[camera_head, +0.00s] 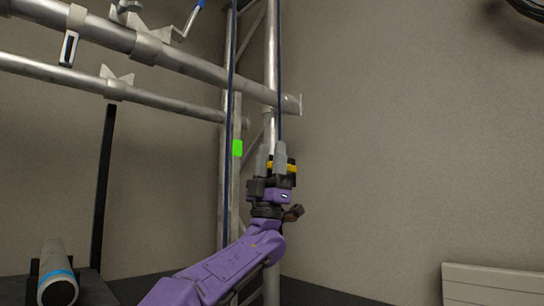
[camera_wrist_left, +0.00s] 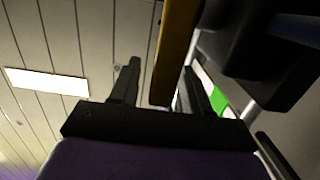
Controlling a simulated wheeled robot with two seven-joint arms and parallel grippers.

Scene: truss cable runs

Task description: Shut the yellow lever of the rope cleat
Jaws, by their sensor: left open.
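The yellow lever (camera_head: 287,166) of the rope cleat shows as a short yellow strip beside my left gripper (camera_head: 271,148) in the head view. My gripper hides most of the cleat there. In the left wrist view the lever (camera_wrist_left: 176,45) is a long yellow bar reaching down between the two open fingers of my left gripper (camera_wrist_left: 160,75), nearer the right finger. I cannot tell whether it touches that finger. The black cleat body (camera_wrist_left: 250,60) is right of the lever, with a gap at the lever's lower end. My right gripper is not in view.
A truss upright (camera_head: 271,60) stands behind my left gripper, with dark blue ropes (camera_head: 231,70) running down it. A green patch (camera_head: 237,148) is left of the gripper. Horizontal truss pipes (camera_head: 180,62) cross the upper left. The right side is bare wall above a white panel (camera_head: 490,284).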

